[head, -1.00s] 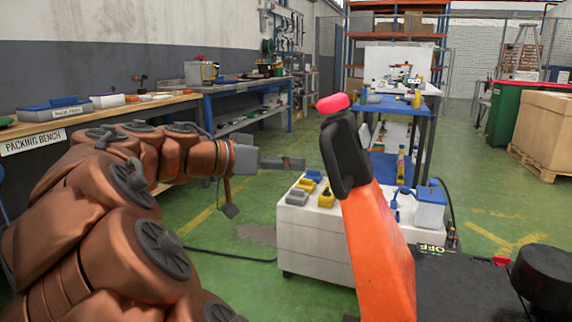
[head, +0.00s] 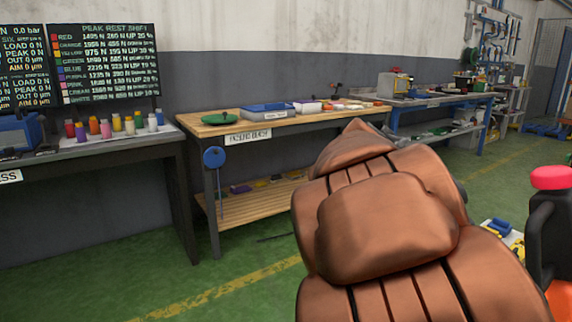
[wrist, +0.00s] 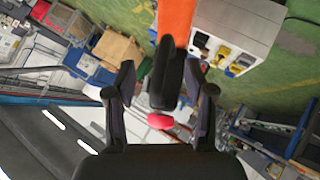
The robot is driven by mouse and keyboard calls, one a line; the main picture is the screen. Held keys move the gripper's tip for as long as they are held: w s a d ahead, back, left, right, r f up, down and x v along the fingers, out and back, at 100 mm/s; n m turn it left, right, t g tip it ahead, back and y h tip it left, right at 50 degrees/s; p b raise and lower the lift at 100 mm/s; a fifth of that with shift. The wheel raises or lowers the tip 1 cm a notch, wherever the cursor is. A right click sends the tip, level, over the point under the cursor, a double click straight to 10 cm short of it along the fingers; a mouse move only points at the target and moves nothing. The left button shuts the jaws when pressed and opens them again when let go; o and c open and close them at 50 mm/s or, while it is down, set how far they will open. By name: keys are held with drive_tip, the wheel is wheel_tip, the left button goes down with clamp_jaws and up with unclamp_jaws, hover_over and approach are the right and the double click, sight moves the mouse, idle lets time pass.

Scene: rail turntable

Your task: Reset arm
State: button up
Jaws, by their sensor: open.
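My gripper (wrist: 162,80) is open in the wrist view, with one dark finger on each side. A black grip with a red button (wrist: 160,121) on an orange lever (wrist: 177,20) shows between the fingers in the picture. I see nothing clamped, and I cannot tell how far the grip is from the fingers. In the head view my brown padded arm fills the lower middle and right, and the gripper is not visible there. The red button (head: 551,178) and black grip (head: 545,235) stand at the right edge, partly cut off.
A packing bench (head: 215,128) with a green disc and a blue box stands behind my arm. A dark bench (head: 110,148) with several coloured bottles is at left, below screens (head: 115,65). A blue workbench (head: 440,101) is farther back. Green floor (head: 230,290) is clear at front left.

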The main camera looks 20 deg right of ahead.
drive_tip(key=s+a+r+n+y+p, duration=0.3)
drive_tip(key=a+n+p, duration=0.1)
drive_tip(key=a+p, duration=0.4)
drive_tip(key=s+a+r+n+t+y+p, duration=0.1)
drive_tip(key=s+a+r+n+y+p, duration=0.1)
drive_tip(key=a+n+p, duration=0.3)
drive_tip(key=s+a+r+n+t+y+p, duration=0.1)
drive_tip(key=s+a+r+n+y+p, duration=0.2)
drive_tip(key=a+p, duration=1)
drive_tip(key=shift+s+r+n+y, duration=0.35)
drive_tip(key=shift+s+n+y, duration=0.55)
drive_tip(key=shift+n, duration=0.1)
drive_tip(key=shift+c, duration=0.2)
drive_tip(key=shift+c, duration=1)
